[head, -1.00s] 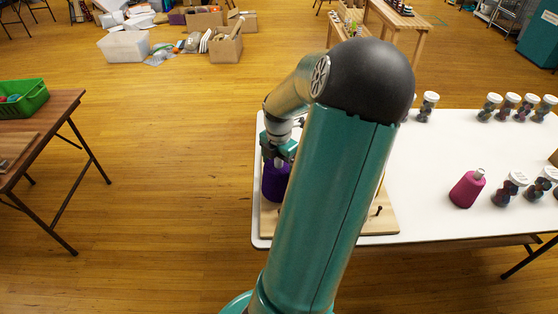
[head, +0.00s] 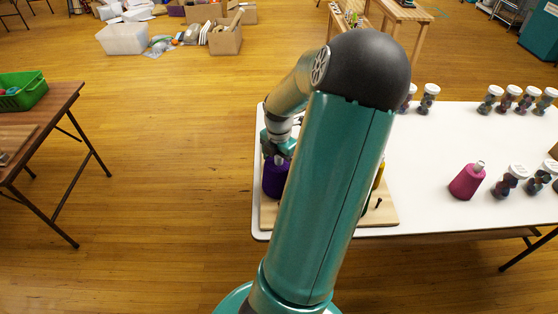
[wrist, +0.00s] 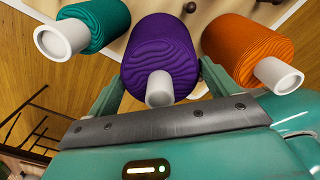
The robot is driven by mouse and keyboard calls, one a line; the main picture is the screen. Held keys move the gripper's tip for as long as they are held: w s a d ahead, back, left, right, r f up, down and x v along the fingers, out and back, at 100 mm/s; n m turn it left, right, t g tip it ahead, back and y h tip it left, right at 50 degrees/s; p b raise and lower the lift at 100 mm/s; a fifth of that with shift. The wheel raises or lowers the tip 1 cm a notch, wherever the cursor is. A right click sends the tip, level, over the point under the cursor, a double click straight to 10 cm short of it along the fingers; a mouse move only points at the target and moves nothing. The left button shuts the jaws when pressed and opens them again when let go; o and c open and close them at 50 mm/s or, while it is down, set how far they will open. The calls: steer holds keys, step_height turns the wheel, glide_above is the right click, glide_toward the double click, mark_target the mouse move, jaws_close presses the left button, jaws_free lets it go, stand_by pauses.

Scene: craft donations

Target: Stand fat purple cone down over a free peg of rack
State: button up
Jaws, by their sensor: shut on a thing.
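The fat purple cone (head: 274,178) is upright over the left part of the wooden rack (head: 385,214) in the head view. My gripper (head: 278,150) is shut on its top from above. In the wrist view the purple cone (wrist: 160,55) sits between the fingers of my gripper (wrist: 160,88), its pale tip towards me. A teal cone (wrist: 100,22) is to its left and an orange cone (wrist: 247,50) to its right. A bare dark peg (head: 378,203) shows at the rack's right front. The cone's base is hidden, so I cannot tell whether it surrounds a peg.
The rack is on a white table (head: 440,150). A yellow cone (head: 379,176) partly shows behind my arm. A magenta cone (head: 467,182) and several lidded jars (head: 511,182) stand to the right. A brown table with a green basket (head: 22,92) is at left.

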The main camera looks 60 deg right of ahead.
steer(key=shift+f, duration=0.15)
steer(key=o, duration=1.4)
steer(key=shift+o, duration=0.2)
step_height(320, 180, up, 14)
steer(key=shift+a+f, duration=0.1)
steer(key=shift+f, duration=0.05)
